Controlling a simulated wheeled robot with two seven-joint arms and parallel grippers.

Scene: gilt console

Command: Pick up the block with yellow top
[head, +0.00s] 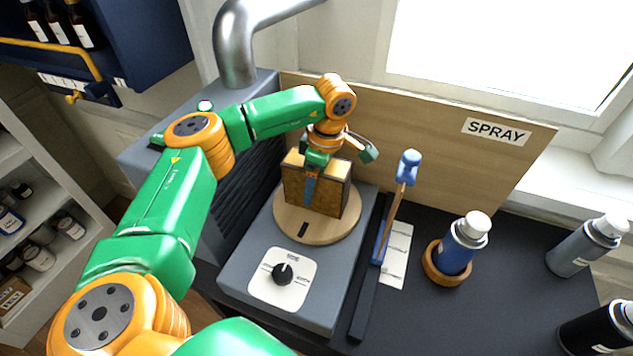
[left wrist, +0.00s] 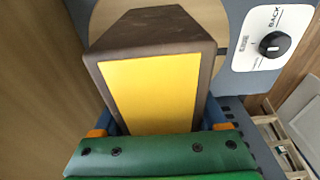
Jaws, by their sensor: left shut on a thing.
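The block with yellow top (head: 332,197) has brown wooden sides and stands upright on a round wooden turntable (head: 288,222), seemingly still resting on it. In the left wrist view its yellow face (left wrist: 152,92) fills the middle, framed by a dark brown border. My left gripper (head: 313,178) reaches down over the block from above, with a blue finger against its near side. It is shut on the block. In the left wrist view blue finger parts show on both sides of the block. The far finger is hidden in the head view. My right gripper is not in view.
A dial (head: 283,273) sits on the grey machine front. A blue-handled tool (head: 400,190) leans right of the turntable. A blue spray can (head: 460,245) stands in a wooden ring. A board marked SPRAY (head: 450,160) rises behind. A grey can (head: 588,247) stands far right.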

